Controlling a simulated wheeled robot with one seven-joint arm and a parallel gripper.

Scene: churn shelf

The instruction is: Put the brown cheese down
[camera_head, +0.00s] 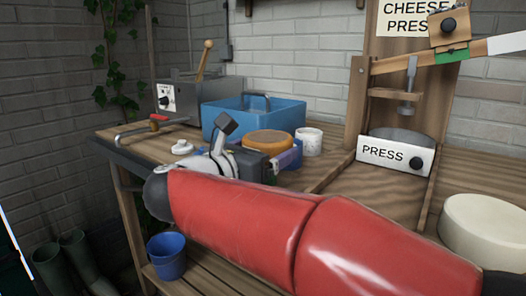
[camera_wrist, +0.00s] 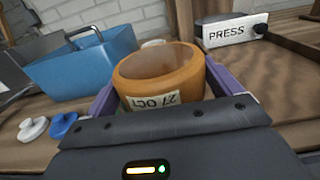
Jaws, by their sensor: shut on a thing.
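The brown cheese (camera_wrist: 160,78) is a round orange-brown block with a label reading "27 OCT" on its near side. It sits upright between the purple fingers of my gripper (camera_wrist: 160,92), which is shut on it. In the head view the cheese (camera_head: 268,138) shows behind my gripper (camera_head: 284,158), over the wooden bench (camera_head: 330,182) and in front of the blue tub. My gripper hides its lower part. I cannot tell whether its underside touches the bench.
A blue tub (camera_head: 230,122) stands behind, with a white cup (camera_head: 309,140) at its right. The press (camera_head: 395,157) stands at right, and a pale cheese (camera_head: 484,228) lies at front right. White (camera_wrist: 32,128) and blue (camera_wrist: 63,124) lids lie left. Bare bench shows before the press.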

